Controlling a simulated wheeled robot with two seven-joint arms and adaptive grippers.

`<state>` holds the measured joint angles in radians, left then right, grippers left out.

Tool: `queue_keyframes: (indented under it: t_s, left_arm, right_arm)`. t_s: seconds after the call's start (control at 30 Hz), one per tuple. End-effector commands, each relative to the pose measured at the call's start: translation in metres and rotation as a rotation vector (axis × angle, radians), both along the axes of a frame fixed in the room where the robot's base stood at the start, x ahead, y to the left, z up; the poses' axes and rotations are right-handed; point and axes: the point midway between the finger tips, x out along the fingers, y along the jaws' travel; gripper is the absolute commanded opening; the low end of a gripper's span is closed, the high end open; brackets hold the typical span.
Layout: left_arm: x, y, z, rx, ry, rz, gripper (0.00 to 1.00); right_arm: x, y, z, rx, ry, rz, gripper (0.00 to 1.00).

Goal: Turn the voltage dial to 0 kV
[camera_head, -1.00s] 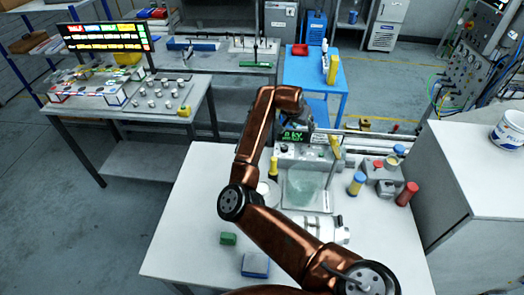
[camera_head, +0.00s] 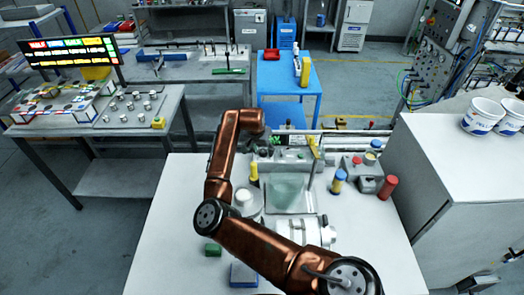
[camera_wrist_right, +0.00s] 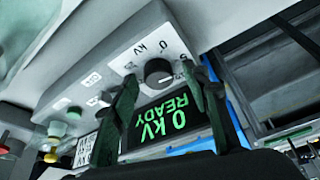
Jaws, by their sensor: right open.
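The voltage dial (camera_wrist_right: 158,72) is a round black knob on a pale grey console (camera_wrist_right: 100,62). Its white label shows "0", "kV" and "5". I cannot clearly make out the knob's pointer mark. The display (camera_wrist_right: 168,120) below it reads "0 kV READY" in green, upside down in the right wrist view. My right gripper (camera_wrist_right: 162,82) is open, its two dark fingers on either side of the knob's lower edge; I cannot tell whether they touch it. In the head view, the console (camera_head: 295,158) stands at the table's back, partly hidden by my right wrist. My left gripper is not in view.
On the white table (camera_head: 165,250) are a yellow bottle (camera_head: 254,172), a glass-like plate (camera_head: 287,193), a silver cylinder (camera_head: 305,232), a blue block (camera_head: 243,275) and a red cylinder (camera_head: 388,187). White tubs (camera_head: 482,116) stand on the right cabinet.

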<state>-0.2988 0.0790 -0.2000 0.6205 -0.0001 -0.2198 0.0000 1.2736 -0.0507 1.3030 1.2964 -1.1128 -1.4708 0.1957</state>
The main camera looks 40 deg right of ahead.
Motion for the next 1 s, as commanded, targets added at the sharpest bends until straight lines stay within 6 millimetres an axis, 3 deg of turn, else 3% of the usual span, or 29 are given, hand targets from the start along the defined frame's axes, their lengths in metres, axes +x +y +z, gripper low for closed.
queue_keyframes:
  t_s: [0.17,0.73,1.0]
  left_arm:
    - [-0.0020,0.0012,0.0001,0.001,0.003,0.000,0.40]
    - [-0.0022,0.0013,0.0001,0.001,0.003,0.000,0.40]
    - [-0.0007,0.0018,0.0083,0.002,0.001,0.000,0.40]
  right_arm:
    - [-0.0001,-0.0002,0.0003,0.000,0.000,0.000,0.42]
    - [0.0005,0.0006,0.0006,0.000,0.000,0.001,0.02]
    - [0.0005,0.0014,0.0029,0.000,0.000,0.024,0.02]
